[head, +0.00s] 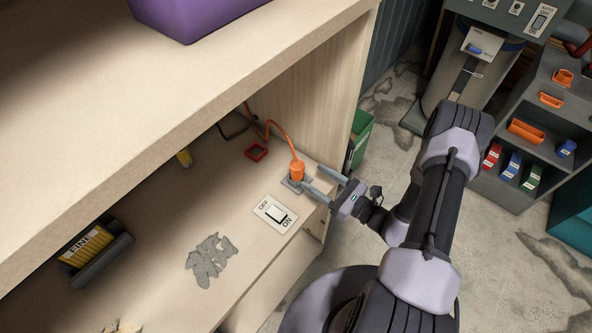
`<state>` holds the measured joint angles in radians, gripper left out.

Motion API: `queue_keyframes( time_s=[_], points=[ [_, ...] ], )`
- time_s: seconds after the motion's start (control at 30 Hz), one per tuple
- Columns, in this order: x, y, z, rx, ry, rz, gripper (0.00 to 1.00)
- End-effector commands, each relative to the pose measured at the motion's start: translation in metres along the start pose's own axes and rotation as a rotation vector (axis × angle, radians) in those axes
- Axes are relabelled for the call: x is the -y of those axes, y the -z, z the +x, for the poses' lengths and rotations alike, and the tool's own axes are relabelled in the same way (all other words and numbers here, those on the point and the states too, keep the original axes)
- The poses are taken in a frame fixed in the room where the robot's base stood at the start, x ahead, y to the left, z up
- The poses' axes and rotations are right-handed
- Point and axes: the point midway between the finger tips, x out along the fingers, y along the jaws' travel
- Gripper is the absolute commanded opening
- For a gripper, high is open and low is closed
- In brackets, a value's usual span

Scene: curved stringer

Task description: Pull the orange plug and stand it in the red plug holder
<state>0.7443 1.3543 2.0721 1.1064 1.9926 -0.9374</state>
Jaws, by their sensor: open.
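The orange plug (297,171) stands upright on a small grey socket plate (293,186) near the front right of the wooden shelf. An orange cable runs from its top back toward the rear wall. The red plug holder (257,152), a small square frame, sits behind and left of the plug and looks empty. My gripper (314,180) reaches in from the right, its two grey fingers open and pointing toward the plug. The fingertips are close beside the plug; I cannot tell whether they touch or straddle it.
A white OFF/ON switch (275,214) lies in front of the plug. A cabinet side panel (333,90) rises behind my gripper, and an upper shelf (150,110) overhangs the left. A yellow-labelled block (86,245) and grey patch (211,258) are on the shelf.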

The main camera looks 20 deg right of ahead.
Motion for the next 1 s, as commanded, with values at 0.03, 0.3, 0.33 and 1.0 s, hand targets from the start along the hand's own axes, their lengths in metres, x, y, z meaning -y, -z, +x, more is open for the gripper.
queue_keyframes(
  time_s=[0.03,0.3,0.33,1.0],
  points=[
    [-0.002,0.002,0.013,0.000,-0.008,-0.001,0.59],
    [-0.002,0.000,0.050,0.000,-0.004,0.000,0.59],
    [-0.003,0.000,0.053,0.000,-0.005,0.000,0.59],
    [-0.009,-0.002,0.101,-0.001,-0.003,0.001,0.26]
  ],
)
